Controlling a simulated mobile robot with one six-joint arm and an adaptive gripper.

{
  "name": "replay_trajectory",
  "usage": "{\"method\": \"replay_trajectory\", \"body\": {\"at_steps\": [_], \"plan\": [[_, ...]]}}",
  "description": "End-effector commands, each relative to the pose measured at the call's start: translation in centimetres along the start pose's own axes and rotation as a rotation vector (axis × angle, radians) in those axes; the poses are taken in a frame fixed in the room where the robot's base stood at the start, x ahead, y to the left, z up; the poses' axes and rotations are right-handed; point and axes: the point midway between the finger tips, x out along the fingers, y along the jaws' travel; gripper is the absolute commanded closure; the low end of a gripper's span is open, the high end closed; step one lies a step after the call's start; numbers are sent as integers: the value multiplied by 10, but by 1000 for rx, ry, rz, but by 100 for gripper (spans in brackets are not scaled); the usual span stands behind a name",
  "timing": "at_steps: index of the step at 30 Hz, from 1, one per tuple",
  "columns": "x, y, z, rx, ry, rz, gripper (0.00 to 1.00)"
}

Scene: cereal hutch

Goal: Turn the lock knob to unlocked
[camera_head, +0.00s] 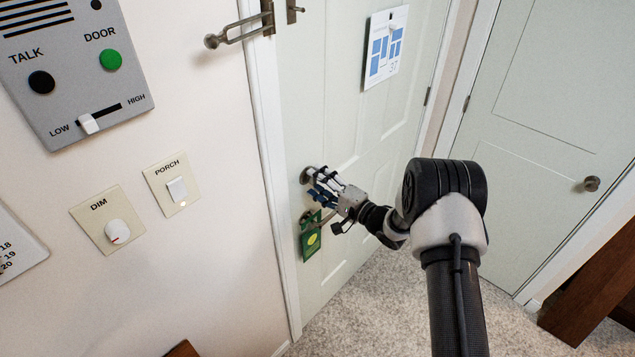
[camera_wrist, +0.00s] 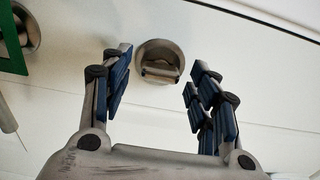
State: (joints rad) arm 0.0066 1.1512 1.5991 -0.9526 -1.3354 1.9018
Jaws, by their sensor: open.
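The lock knob (camera_wrist: 160,68) is a round metal thumb-turn on the pale door. In the wrist view its grip bar lies roughly level across the picture. In the head view the lock knob (camera_head: 305,175) shows at the door's left side, partly hidden by my fingers. My gripper (camera_wrist: 158,85) is open, with its blue-padded fingers on either side of the knob and a gap on both sides. In the head view my gripper (camera_head: 322,183) is in front of the knob. I cannot tell whether the fingertips touch the door.
A door handle with a green hanging tag (camera_head: 311,240) is just below the knob. A swing-bar latch (camera_head: 235,33) is higher up at the door frame. The left wall carries an intercom panel (camera_head: 75,65), a dimmer (camera_head: 108,222) and a porch switch (camera_head: 176,188). Another door (camera_head: 560,110) stands at right.

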Motion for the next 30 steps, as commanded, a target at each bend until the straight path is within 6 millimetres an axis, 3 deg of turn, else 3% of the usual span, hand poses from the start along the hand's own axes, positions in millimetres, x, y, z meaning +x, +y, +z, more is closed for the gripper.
{"method": "replay_trajectory", "body": {"at_steps": [15,21,30], "plan": [[-98,0,-1,1,2,0,45],[-113,0,0,0,0,-1,45],[-114,0,0,0,-1,-1,45]]}}
